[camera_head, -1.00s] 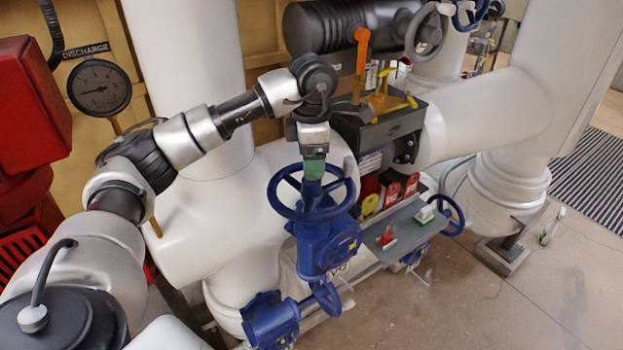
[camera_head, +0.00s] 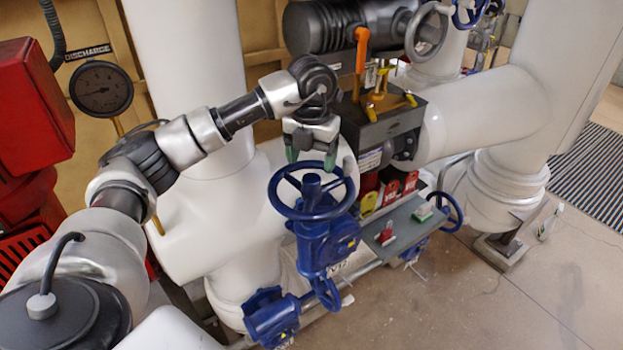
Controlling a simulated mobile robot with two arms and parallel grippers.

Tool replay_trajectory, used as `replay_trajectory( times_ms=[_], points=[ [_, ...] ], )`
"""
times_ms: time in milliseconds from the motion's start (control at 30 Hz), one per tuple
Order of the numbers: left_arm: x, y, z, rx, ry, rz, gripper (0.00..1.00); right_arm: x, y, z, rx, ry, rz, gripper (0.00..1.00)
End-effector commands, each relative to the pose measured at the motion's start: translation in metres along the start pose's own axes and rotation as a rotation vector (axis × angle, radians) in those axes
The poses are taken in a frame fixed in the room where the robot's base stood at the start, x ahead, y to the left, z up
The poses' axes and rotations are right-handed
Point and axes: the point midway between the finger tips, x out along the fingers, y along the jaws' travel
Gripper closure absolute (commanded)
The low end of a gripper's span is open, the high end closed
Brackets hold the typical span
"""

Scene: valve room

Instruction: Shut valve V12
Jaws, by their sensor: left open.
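A blue valve (camera_head: 326,246) with a round blue handwheel (camera_head: 311,213) on top stands upright in the middle of the view. A small tag under it is partly hidden and I cannot read it surely. My left gripper (camera_head: 311,160) points down just above the handwheel, with its green fingertips spread apart and nothing between them. The fingertips are near the far side of the rim; I cannot tell whether they touch it. My right gripper is not in view.
A lower blue valve (camera_head: 272,317) sits front left of the main one. A grey shelf (camera_head: 408,236) with red and green items is close on the right, with red and yellow padlocks behind it. White pipes stand behind. Floor (camera_head: 480,300) is clear at front right.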

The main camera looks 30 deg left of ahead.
Motion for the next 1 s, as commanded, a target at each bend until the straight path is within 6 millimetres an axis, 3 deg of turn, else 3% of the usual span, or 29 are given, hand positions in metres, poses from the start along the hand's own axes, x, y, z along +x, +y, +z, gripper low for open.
replay_trajectory(
  times_ms=[200,600,1000],
  points=[
    [-0.001,0.0,0.0,-0.29,0.0,-0.001,0.28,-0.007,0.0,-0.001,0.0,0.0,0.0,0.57],
    [-0.001,0.0,0.0,-0.602,0.0,-0.001,0.28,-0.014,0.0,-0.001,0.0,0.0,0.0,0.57],
    [0.002,0.0,0.0,-0.634,0.0,-0.001,0.28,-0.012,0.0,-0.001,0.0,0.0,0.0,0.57]
  ],
)
